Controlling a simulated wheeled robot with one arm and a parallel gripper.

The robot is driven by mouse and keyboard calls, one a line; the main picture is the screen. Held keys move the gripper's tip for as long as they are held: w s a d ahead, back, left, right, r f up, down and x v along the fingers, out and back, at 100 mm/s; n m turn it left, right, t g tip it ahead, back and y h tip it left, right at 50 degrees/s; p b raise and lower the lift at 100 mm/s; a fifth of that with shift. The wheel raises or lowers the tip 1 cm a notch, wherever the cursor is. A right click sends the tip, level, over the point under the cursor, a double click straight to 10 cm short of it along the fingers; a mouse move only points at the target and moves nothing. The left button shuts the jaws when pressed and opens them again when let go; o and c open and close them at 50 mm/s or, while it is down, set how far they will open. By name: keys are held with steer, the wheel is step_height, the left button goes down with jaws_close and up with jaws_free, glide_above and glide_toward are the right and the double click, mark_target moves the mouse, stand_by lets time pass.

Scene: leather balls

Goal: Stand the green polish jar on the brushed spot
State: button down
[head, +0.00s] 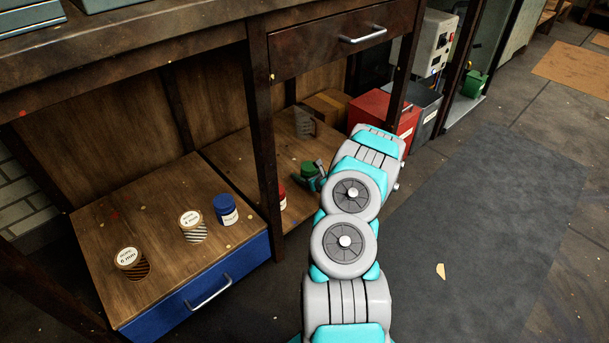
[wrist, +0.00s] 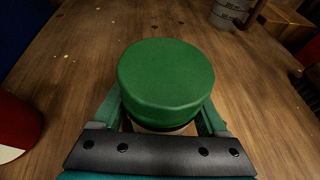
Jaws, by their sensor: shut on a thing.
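The green polish jar (wrist: 166,82) fills the middle of the wrist view, its green lid toward the camera and a pale strip of body below it. My gripper (wrist: 160,118) is shut on it, one finger on each side. In the head view the jar (head: 309,167) shows at the end of my gripper (head: 317,174), over the right-hand lower shelf (head: 235,152) behind the post. I cannot tell whether the jar touches the wood. I cannot make out the brushed spot in either view.
A red jar (head: 283,199) stands close by, partly behind the post (head: 262,130); it also shows in the wrist view (wrist: 15,125). A blue jar (head: 227,210) and two labelled jars (head: 191,221) (head: 130,259) stand on the blue drawer unit. A grey container (head: 304,122) stands farther back.

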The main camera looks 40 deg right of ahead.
steer(key=shift+f, duration=0.15)
steer(key=shift+f, duration=0.15)
jaws_free()
steer(key=shift+r, duration=0.25)
steer(key=p+v, duration=0.1)
steer(key=v, duration=1.1)
